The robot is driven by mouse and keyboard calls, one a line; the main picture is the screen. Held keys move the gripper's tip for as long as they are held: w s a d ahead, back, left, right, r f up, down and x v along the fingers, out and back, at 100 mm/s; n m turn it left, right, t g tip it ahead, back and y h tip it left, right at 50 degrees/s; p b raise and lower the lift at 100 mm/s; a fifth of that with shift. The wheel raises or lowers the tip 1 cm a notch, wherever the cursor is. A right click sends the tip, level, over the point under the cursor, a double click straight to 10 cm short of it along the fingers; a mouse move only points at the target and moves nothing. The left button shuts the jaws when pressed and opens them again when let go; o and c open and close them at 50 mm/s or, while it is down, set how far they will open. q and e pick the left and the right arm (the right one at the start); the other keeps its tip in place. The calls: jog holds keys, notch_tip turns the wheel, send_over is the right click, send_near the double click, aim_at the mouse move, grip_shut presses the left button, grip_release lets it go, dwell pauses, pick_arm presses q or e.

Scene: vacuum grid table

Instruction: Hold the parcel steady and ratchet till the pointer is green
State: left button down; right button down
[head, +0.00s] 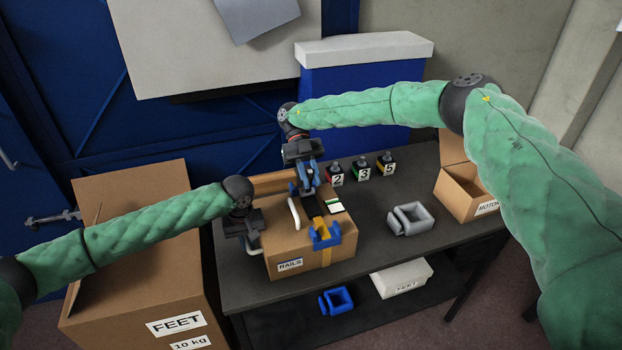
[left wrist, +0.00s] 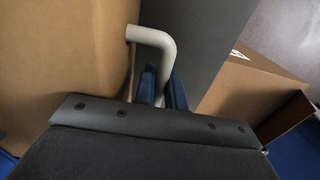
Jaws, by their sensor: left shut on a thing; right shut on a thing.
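The parcel (head: 282,245), a cardboard box labelled RAILS, sits on the dark table with an orange strap (head: 327,256) around it and a blue ratchet buckle (head: 325,238) on the strap. My left gripper (head: 254,242) is shut on a pale bent handle at the parcel's left side; the handle (left wrist: 152,38) shows between its fingers in the left wrist view. My right gripper (head: 308,187) is above the parcel, shut on what looks like the ratchet lever, mostly hidden by its fingers. A small white and green gauge (head: 335,207) lies beside it; its pointer is too small to read.
Several small numbered bottles (head: 362,168) stand at the table's back. A grey clamp-like part (head: 410,219) and an open MOTOR box (head: 462,198) are to the right. A large FEET carton (head: 140,290) stands left. A blue part (head: 336,301) and white box (head: 402,278) are below.

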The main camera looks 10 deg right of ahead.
jog(key=shift+w, duration=0.1)
dwell(0.4)
jog(key=c, duration=1.3)
grip_release()
jog(key=shift+w, duration=0.1)
jog(key=shift+v, duration=3.75)
